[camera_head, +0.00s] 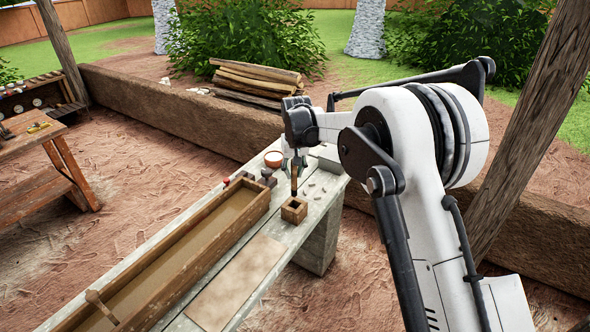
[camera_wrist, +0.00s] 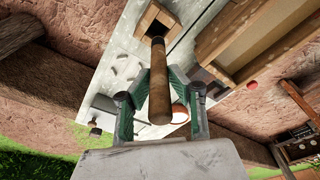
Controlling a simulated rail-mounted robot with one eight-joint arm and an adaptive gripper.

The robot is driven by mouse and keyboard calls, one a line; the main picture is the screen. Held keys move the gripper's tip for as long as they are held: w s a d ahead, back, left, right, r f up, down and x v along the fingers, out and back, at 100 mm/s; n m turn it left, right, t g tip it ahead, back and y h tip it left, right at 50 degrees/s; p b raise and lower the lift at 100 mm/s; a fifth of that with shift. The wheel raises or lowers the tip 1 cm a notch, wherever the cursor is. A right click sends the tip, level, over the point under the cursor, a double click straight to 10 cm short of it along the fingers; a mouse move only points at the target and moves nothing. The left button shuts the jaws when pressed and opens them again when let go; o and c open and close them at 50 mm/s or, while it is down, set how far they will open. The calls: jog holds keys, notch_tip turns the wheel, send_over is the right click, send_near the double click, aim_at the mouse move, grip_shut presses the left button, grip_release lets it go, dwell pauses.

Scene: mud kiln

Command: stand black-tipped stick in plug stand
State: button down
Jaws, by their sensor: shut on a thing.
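The stick (camera_wrist: 158,90) is a brown rod, shut between the green-padded fingers of my gripper (camera_wrist: 157,84) in the wrist view. Its far end looks dark and points to the plug stand (camera_wrist: 146,25), a small square wooden block with a dark square hole. In the head view the stick (camera_head: 294,184) hangs about upright below my gripper (camera_head: 293,165), over the plug stand (camera_head: 294,214) on the bench. Its lower end is close to the stand's top; I cannot tell whether it is touching or inside the hole.
A long wooden trough (camera_head: 170,262) lies along the grey bench (camera_head: 285,250), left of the stand. A bowl (camera_head: 273,159), dark blocks (camera_head: 267,179) and small grey bits (camera_head: 313,189) lie near the stand. A grey block (camera_head: 327,158) is at the bench's far end.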

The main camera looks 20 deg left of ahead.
aim_at(295, 171)
jog(key=shift+f, duration=1.45)
jog(key=shift+f+b, duration=2.7)
jog(key=shift+f, duration=0.5)
jog(key=c, duration=1.5)
grip_release()
jog(key=shift+c, duration=0.2)
jog(key=r, duration=0.4)
jog(key=s+r, duration=0.1)
jog(key=r, duration=0.3)
jog(key=d+r, duration=0.1)
jog(key=r, duration=0.3)
jog(key=shift+s, duration=0.25)
